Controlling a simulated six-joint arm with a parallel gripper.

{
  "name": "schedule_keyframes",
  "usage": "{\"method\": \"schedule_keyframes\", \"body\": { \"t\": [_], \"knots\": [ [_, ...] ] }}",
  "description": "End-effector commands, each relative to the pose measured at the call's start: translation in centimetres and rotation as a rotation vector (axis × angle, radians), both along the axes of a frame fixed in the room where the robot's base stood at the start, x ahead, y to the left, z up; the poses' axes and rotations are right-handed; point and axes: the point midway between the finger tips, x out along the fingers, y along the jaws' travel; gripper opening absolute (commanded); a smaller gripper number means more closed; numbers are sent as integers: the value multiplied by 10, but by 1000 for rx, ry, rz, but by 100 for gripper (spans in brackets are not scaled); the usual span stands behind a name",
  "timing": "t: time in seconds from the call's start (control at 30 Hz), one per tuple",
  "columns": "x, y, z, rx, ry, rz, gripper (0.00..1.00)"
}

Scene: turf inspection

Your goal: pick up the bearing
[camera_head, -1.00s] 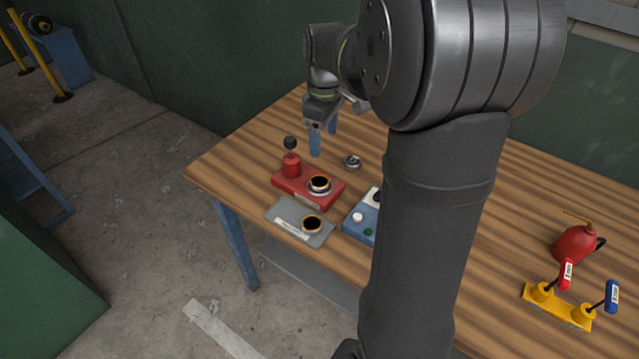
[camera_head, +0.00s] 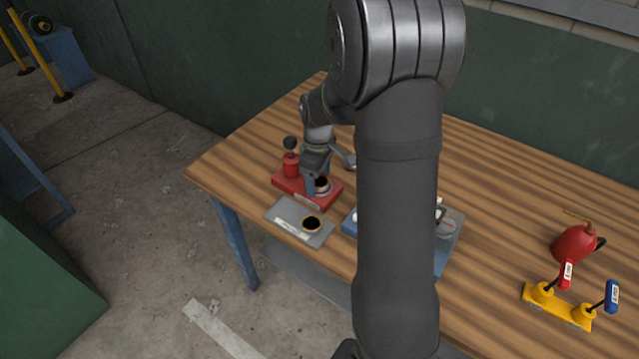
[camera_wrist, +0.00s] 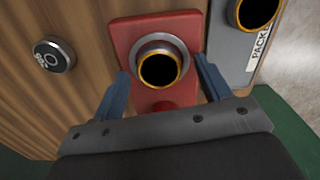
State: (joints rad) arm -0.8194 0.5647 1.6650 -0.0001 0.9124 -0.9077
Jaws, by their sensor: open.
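The bearing appears to be the silver ring (camera_wrist: 158,42) on the red fixture (camera_wrist: 121,38), around a dark round opening with a gold rim. It also shows, partly covered, in the head view (camera_head: 325,193). My gripper (camera_wrist: 162,66) is open. Its two blue fingers stand on either side of the ring in the wrist view, with gaps visible. In the head view my gripper (camera_head: 312,184) is over the red fixture and hides part of it. Whether the fingertips reach down to the ring's height is unclear.
A grey plate (camera_head: 283,209) with a gold-rimmed dark opening lies in front of the fixture. A red post with a black knob (camera_head: 291,144) stands close behind. A small round metal piece (camera_wrist: 53,55) lies on the wooden table (camera_head: 240,152). A blue box (camera_head: 349,222) is to the right.

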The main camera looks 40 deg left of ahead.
Motion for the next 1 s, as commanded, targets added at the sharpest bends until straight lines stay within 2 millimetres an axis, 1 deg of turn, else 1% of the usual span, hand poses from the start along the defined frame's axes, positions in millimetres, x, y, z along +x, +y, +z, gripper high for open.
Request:
{"method": "schedule_keyframes", "body": {
  "t": [0.23,0.27,0.3,0.37,0.5,0.57,0.83,0.93,1.0],
  "knots": [
    [0,0,-2,1,-1,0,70],
    [0,0,-2,1,-1,0,66],
    [0,0,-2,1,-1,0,59],
    [0,0,-2,1,-1,0,47],
    [0,0,-2,0,-1,0,19],
    [0,0,-2,1,-1,0,13],
    [0,0,1,1,-1,0,13],
    [0,0,9,2,-2,0,13],
    [0,0,17,4,-3,0,13]
  ]
}}
